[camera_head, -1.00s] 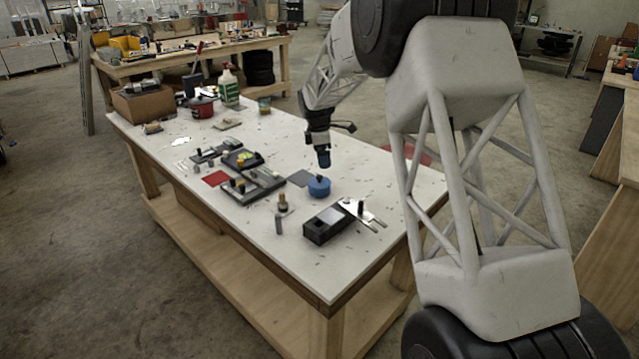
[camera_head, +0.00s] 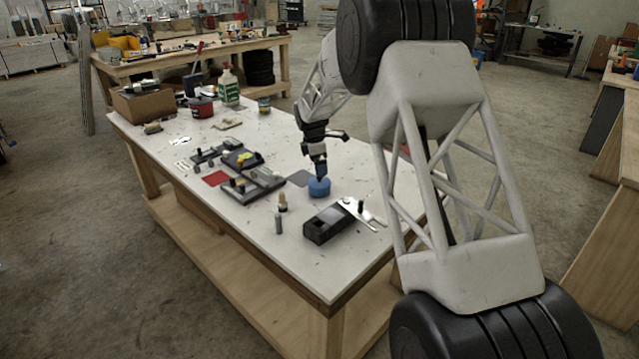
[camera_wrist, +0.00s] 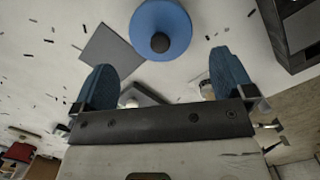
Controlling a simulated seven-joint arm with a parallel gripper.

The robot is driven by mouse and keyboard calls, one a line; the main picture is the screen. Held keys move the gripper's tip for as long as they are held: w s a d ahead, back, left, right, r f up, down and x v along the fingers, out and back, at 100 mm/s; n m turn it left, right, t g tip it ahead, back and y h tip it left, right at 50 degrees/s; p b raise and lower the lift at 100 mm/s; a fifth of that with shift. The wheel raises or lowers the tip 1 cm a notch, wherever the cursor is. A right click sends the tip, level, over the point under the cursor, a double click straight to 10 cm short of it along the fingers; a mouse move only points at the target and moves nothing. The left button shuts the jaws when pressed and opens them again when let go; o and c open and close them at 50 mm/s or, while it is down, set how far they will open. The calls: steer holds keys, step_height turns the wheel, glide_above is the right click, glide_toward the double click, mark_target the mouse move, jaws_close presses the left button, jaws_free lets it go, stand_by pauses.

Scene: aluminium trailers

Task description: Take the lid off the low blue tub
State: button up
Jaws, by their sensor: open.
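The low blue tub (camera_head: 319,187) stands on the white table, right of the middle. Its round blue lid (camera_wrist: 176,22) with a dark knob (camera_wrist: 160,43) shows at the top of the wrist view, partly cut off by the frame edge. My gripper (camera_head: 319,174) is just above the tub in the head view, pointing down. In the wrist view my gripper (camera_wrist: 164,82) has its two blue fingertips wide apart with nothing between them at the tips. The knob appears beyond the fingertips and between their lines. Whether the fingers touch the lid I cannot tell.
A black box (camera_head: 326,224) stands close in front of the tub, with a flat metal piece (camera_head: 364,212) beside it. A grey square (camera_head: 299,178) lies left of the tub. Small posts (camera_head: 278,222) and dark trays (camera_head: 258,187) lie further left. The table's front left strip is clear.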

mark_target(320, 180)
steer(key=shift+f, duration=0.35)
steer(key=shift+w+d+f, duration=0.1)
steer(key=shift+d+f, duration=0.05)
steer(key=shift+f, duration=1.15)
steer(key=shift+d+f, duration=0.15)
steer(key=shift+f, duration=1.15)
steer(key=c, duration=0.7)
steer(key=shift+r, duration=0.1)
